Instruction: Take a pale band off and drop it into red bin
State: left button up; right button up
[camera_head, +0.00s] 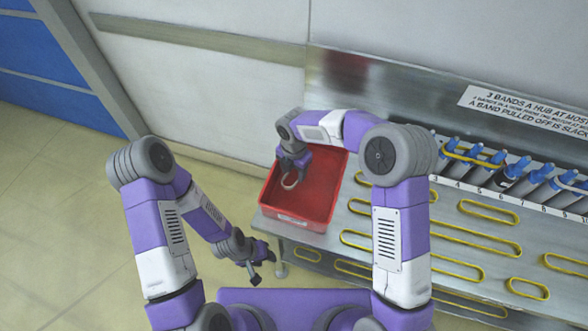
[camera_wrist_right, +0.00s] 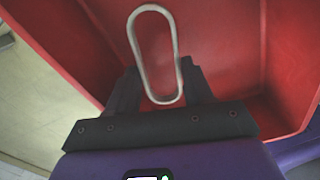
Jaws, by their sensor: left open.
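The pale band (camera_head: 290,181) is a slim oval loop at my right gripper (camera_head: 293,163), over the red bin. In the right wrist view the band (camera_wrist_right: 157,55) sticks out beyond the fingertips. Its near end sits between the two fingers of the right gripper (camera_wrist_right: 162,85), which appear to press on its sides. The red bin (camera_head: 296,219) stands at the left end of the metal bench; its red wall (camera_wrist_right: 225,45) fills much of the wrist view. My left gripper (camera_head: 258,277) is open and empty, low, left of the bench.
Several yellow bands (camera_head: 487,212) lie on the metal bench (camera_head: 455,208). A row of numbered blue-tipped hubs (camera_head: 517,168) runs along the back right, below a printed sign (camera_head: 530,108). The floor (camera_head: 60,220) at left is clear.

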jog(key=o, duration=0.4)
notch_tip(320, 180, up, 8)
jog(key=p, duration=0.1)
jog(key=shift+f, duration=0.2)
